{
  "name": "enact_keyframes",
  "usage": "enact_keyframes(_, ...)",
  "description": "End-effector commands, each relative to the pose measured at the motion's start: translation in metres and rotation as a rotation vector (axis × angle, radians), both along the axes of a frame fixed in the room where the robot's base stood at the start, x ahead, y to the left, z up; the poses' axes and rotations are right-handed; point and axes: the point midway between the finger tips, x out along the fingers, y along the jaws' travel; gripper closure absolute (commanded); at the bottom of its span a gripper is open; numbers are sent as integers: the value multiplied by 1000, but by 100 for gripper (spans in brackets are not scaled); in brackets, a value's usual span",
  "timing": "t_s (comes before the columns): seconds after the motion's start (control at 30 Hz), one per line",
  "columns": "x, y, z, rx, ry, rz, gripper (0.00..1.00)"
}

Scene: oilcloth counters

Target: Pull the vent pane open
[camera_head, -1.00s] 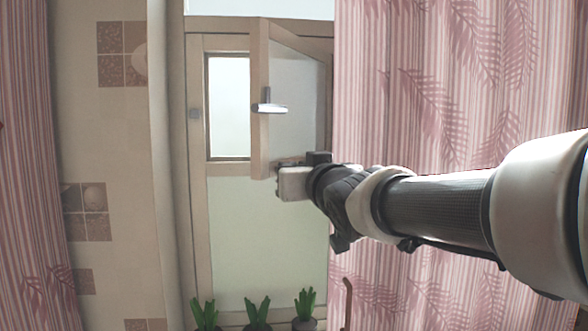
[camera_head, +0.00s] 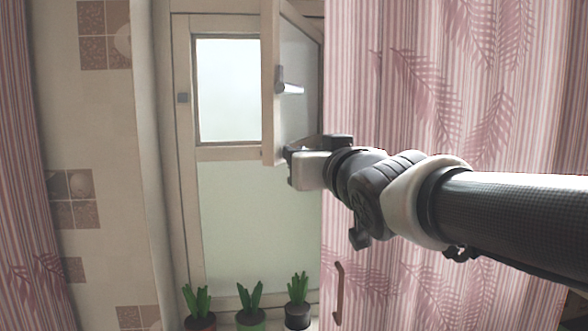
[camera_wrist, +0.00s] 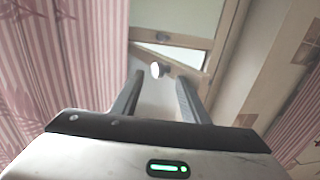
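The vent pane (camera_head: 300,85) is a beige-framed glass leaf at the top of the window, hinged on its right side. It stands well open into the room, leaving a bright opening on its left. Its metal handle (camera_head: 289,87) sits on the free edge and also shows in the wrist view (camera_wrist: 158,70). My gripper (camera_head: 288,156) is at the pane's lower edge, below the handle. In the wrist view my gripper's fingers (camera_wrist: 160,77) are spread apart, with the pane (camera_wrist: 158,98) seen between them. Whether a finger touches the pane is hard to tell.
Pink curtains (camera_head: 440,90) hang right of the window, behind my arm. Potted plants (camera_head: 250,298) stand along the sill below. A tiled wall (camera_head: 100,150) is on the left. A reddish hooked rod (camera_head: 339,290) shows by the right curtain.

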Motion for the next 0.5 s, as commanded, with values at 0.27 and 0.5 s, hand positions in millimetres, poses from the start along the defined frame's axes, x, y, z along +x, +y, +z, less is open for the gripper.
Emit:
enact_keyframes(0.27, -69, -14, -1, -5, -5, 10, 59)
enact_keyframes(0.5, -107, -22, -2, -7, 0, 12, 59)
